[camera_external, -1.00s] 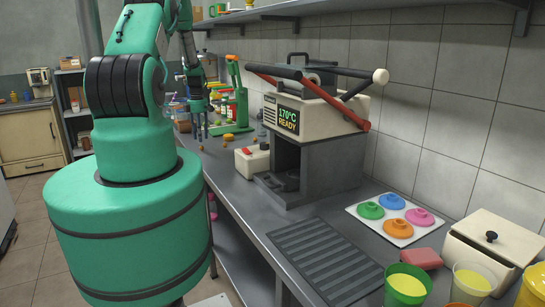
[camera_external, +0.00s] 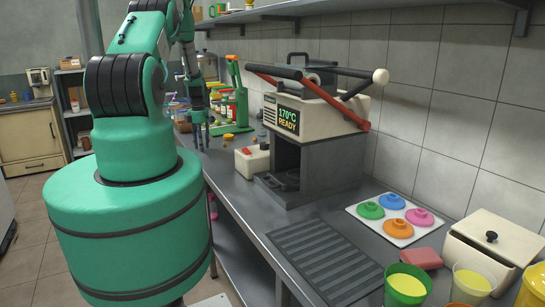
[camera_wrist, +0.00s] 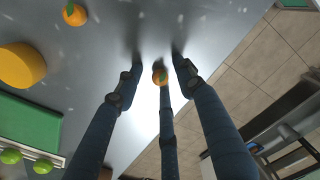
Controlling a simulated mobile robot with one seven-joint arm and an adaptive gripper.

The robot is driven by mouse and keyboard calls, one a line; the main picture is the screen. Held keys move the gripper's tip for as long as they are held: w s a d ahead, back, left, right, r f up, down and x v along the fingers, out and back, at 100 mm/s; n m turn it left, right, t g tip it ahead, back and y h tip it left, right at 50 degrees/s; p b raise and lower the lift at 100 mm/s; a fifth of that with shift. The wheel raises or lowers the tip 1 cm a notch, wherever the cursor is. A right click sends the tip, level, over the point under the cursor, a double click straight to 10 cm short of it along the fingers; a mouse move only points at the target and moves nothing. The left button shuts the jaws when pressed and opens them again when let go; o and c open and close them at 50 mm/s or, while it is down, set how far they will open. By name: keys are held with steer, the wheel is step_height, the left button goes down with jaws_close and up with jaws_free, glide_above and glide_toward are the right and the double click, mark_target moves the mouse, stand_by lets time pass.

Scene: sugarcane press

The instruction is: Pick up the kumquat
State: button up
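My gripper (camera_wrist: 158,62) points down at the grey worktop in the wrist view, with its dark blue fingers spread. A small orange fruit, looking like the kumquat (camera_wrist: 160,75), lies between the fingertips. The middle finger partly covers it and seems close to it; I cannot tell if they touch. Gaps show between the fruit and the two side fingers. In the external view my gripper (camera_external: 200,138) is low over the far part of the counter, and the fruit between its fingers cannot be made out.
Another small orange fruit (camera_wrist: 74,14) with a green top and a larger orange-yellow round piece (camera_wrist: 22,65) lie nearby. A green tray (camera_wrist: 28,122) and green balls (camera_wrist: 42,166) are at lower left. The worktop edge drops to tiled floor on the right. The press (camera_external: 315,125) stands nearer the external camera.

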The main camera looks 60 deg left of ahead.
stand_by(0.4)
steer(key=c, duration=0.8)
steer(key=shift+r, duration=0.1)
steer(key=shift+r, duration=1.75)
steer(key=s+d, duration=0.2)
steer(key=d, duration=0.2)
steer(key=s+d+r, duration=0.1)
steer(key=s+d, duration=0.1)
steer(key=d, duration=0.3)
steer(key=s+d, duration=0.3)
steer(key=d, duration=0.2)
steer(key=shift+d+r, duration=0.15)
